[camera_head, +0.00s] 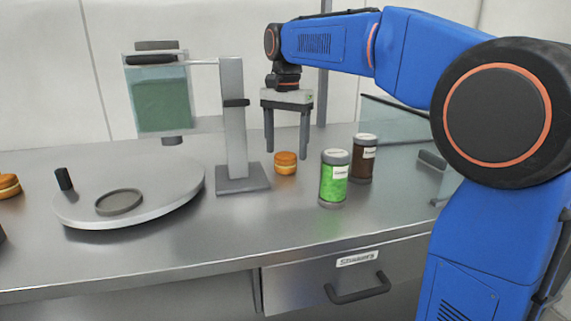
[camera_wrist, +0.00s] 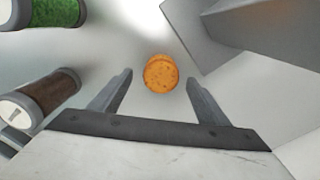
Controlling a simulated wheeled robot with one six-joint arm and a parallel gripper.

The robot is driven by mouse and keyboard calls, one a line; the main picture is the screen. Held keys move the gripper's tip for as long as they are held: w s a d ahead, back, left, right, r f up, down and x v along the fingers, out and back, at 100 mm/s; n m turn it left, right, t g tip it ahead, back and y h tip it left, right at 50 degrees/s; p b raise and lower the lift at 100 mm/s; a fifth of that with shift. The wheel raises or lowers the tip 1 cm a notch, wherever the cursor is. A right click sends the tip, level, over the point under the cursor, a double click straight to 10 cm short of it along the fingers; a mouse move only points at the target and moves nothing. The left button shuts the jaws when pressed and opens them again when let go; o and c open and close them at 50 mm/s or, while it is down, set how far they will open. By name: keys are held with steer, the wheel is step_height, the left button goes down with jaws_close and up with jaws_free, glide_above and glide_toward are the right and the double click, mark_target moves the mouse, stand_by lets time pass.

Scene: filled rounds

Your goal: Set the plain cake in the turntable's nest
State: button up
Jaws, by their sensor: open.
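A small round cake (camera_head: 285,162), orange-brown with a pale band around its middle, sits on the steel counter beside the stand's base. From above in the wrist view, the cake (camera_wrist: 161,73) shows a bare top and lies ahead of and between my two fingers. My gripper (camera_head: 287,155) is open and empty, pointing down just above and around the cake's place; contact does not show. The turntable (camera_head: 160,190) is a pale grey disc at the left. Its nest (camera_head: 119,202), a shallow dark-rimmed ring, is empty and near the disc's front edge.
A post stand (camera_head: 234,130) holds a green-filled hopper (camera_head: 160,100) over the turntable's back. A green jar (camera_head: 334,178) and a brown jar (camera_head: 363,158) stand right of the cake. Another filled cake (camera_head: 8,186) is at the far left. A drawer handle (camera_head: 357,290) juts out in front.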

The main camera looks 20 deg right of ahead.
mark_target(285, 154)
steer(key=shift+a+f, duration=0.1)
steer(key=shift+f, duration=1.85)
steer(key=shift+c, duration=0.4)
steer(key=c, duration=0.7)
steer(key=shift+c, duration=0.2)
steer(key=shift+r, duration=0.15)
